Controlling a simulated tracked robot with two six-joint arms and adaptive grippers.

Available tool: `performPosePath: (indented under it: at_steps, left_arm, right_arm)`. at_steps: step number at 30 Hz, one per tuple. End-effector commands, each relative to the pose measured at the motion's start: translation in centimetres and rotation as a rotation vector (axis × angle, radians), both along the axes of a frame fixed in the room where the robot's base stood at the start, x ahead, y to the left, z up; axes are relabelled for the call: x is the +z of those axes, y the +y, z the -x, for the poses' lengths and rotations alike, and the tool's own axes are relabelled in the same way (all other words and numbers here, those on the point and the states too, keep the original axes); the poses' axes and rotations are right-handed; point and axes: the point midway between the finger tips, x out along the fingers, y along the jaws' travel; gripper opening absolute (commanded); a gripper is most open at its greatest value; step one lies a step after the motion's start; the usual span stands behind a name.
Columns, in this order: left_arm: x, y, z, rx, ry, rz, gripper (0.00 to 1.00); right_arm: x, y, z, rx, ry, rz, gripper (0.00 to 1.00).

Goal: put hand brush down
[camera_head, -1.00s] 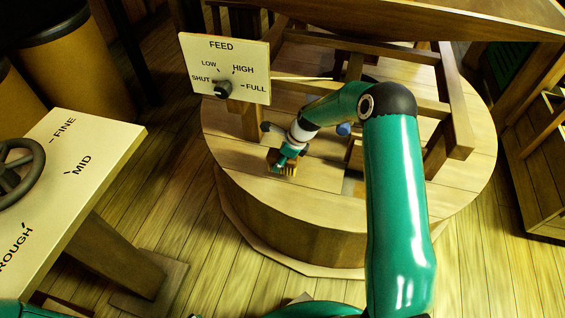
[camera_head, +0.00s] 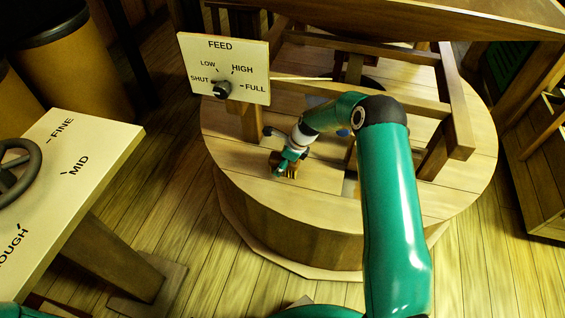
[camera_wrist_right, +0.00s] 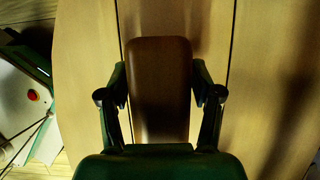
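The hand brush (camera_head: 292,172) is small and brown, low over the left front of the round wooden millstone casing (camera_head: 330,205) in the head view. In the right wrist view its brown back (camera_wrist_right: 160,85) fills the space between the fingers. My right gripper (camera_head: 284,164) is around it, and its two fingers (camera_wrist_right: 160,92) lie along the brush's two sides with no clear gap. I cannot tell whether the brush touches the boards below, since the gripper hides part of it. My left gripper is out of view.
A FEED sign (camera_head: 222,60) with a knob (camera_head: 221,90) stands behind the brush. A wooden frame (camera_head: 460,100) and hopper (camera_head: 420,20) rise over the casing. A dial panel with a handwheel (camera_head: 14,172) is at left. Bare boards lie left and front of the brush.

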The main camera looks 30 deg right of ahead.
Motion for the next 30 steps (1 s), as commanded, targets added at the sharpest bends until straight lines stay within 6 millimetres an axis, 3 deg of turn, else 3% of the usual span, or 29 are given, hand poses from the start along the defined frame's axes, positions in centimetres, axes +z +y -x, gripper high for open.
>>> performPosePath:
  at_steps: [14, 30]
  left_arm:
    - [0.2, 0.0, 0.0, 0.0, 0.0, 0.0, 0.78]
    - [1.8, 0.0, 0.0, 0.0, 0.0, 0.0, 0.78]
  right_arm:
    - [0.9, -0.2, 0.1, -0.001, -0.002, 0.001, 0.75]
    - [9.7, -2.6, 2.9, -0.001, -0.003, 0.001, 0.75]
